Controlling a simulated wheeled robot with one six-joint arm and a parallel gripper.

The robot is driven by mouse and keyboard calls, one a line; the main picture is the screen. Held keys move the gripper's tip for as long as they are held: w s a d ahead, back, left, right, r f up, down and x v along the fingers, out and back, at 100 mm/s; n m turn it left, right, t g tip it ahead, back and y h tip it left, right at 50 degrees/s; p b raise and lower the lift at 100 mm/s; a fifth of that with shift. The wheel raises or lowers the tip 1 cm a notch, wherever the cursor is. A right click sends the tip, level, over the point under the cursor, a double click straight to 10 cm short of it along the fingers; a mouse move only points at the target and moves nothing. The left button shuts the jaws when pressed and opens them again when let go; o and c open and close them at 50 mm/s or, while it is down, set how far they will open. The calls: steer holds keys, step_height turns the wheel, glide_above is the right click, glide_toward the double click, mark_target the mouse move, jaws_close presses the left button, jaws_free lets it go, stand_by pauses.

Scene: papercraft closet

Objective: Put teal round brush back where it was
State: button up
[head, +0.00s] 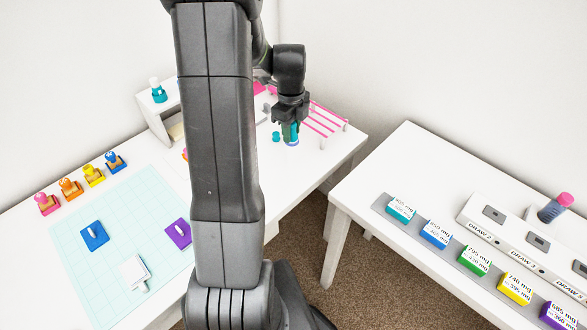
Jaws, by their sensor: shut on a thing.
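My gripper (290,119) points down over the right part of the left table. It is shut on the teal round brush (289,133), which stands roughly upright under the jaws. Its upper part is hidden by the jaws, and its lower end shows a bluish-purple band. I cannot tell whether its lower end touches the table. A small teal round piece (276,136) lies on the table just left of it.
A pink-barred rack (322,120) stands close behind and right of my gripper. A small white shelf (170,108) bears a teal-and-white item (158,92). Several stamps stand beside a pale cutting mat (75,265). A gap separates the right table (400,160). My arm hides the middle.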

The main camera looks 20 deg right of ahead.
steer(key=shift+s+d+m, duration=0.25)
steer(key=shift+d+m, duration=0.05)
steer(key=shift+s+d+f, duration=0.1)
steer(key=shift+f, duration=0.05)
step_height(320, 180, down, 10)
steer(key=shift+r, duration=0.2)
steer(key=shift+f, duration=0.2)
steer(key=o, duration=1)
steer(key=shift+c, duration=0.2)
steer(key=shift+r, duration=0.1)
step_height(320, 180, up, 12)
steer(key=shift+r, duration=0.15)
